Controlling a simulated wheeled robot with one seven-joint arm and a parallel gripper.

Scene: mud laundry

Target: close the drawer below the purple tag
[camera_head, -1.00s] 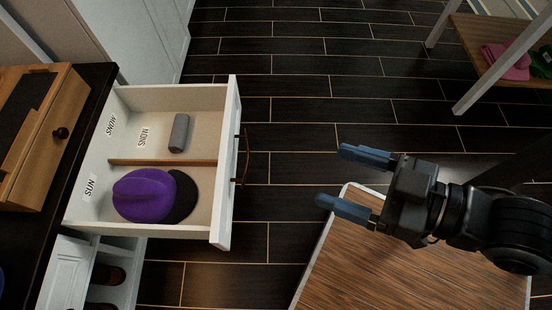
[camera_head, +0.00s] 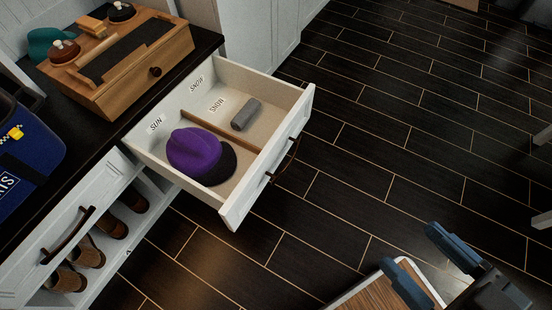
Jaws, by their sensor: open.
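A white drawer (camera_head: 270,174) stands pulled out from the cabinet at the picture's centre left. It has a dark bar handle (camera_head: 287,160) on its front. Inside are a purple cap (camera_head: 194,150) with a dark brim and a grey rolled item (camera_head: 245,114), parted by a wooden divider. Labels inside read SUN and SNOW. No purple tag shows in this view. My gripper (camera_head: 427,262) is at the lower right, its two blue fingers apart and empty. It is well away from the drawer front, over the floor side.
A shut drawer (camera_head: 62,236) with a dark handle is at the lower left, above cubbies with brown shoes (camera_head: 88,252). A wooden box (camera_head: 127,70) and a blue bag (camera_head: 27,150) sit on the black counter. A wood-topped piece (camera_head: 374,293) lies below my gripper.

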